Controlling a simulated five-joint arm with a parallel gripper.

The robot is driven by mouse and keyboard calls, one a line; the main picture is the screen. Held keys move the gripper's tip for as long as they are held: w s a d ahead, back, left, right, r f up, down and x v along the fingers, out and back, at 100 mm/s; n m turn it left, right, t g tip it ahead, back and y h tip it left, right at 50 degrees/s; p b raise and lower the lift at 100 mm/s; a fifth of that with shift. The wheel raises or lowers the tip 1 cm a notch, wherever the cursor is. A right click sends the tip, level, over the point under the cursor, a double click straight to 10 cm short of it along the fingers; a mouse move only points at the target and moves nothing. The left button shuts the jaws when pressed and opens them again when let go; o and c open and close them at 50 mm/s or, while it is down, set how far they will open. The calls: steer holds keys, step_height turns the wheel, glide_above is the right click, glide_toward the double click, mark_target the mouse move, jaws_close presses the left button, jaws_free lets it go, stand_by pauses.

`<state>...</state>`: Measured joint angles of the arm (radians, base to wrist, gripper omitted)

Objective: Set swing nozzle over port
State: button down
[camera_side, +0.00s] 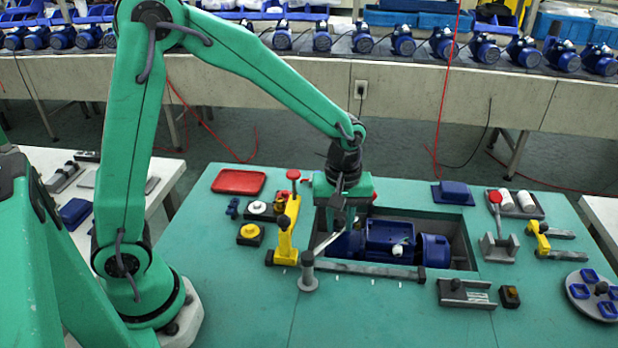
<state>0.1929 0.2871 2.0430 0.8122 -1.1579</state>
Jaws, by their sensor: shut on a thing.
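The swing nozzle is a grey post (308,275) on a round foot at the front left of the pump recess, with a thin light arm (325,243) slanting up and right. My gripper (339,222) points down at the far end of this arm and appears shut on it; the jaws are dark and partly merge with the background. A blue pump (388,236) lies in the recess, right of my gripper. A small white round fitting (398,250) on the pump may be the port. I cannot tell the nozzle tip's exact position over the pump.
A yellow toggle clamp (286,236) stands left of the recess, and a grey bar (370,270) runs along its front edge. A red tray (239,181) lies back left. A red-handled clamp (497,228) and a yellow clamp (540,238) stand right.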

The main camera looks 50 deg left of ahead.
steer(key=shift+s+a+n, duration=0.15)
steer(key=shift+a+n, duration=0.4)
steer(key=shift+n, duration=0.15)
steer(key=shift+s+a+n, duration=0.15)
steer(key=shift+a+n, duration=0.35)
steer(key=shift+n, duration=0.2)
steer(key=shift+a, duration=0.1)
steer(key=c, duration=1.2)
jaws_free()
steer(key=shift+r, duration=0.15)
step_height(320, 180, up, 8)
steer(key=shift+f, duration=0.2)
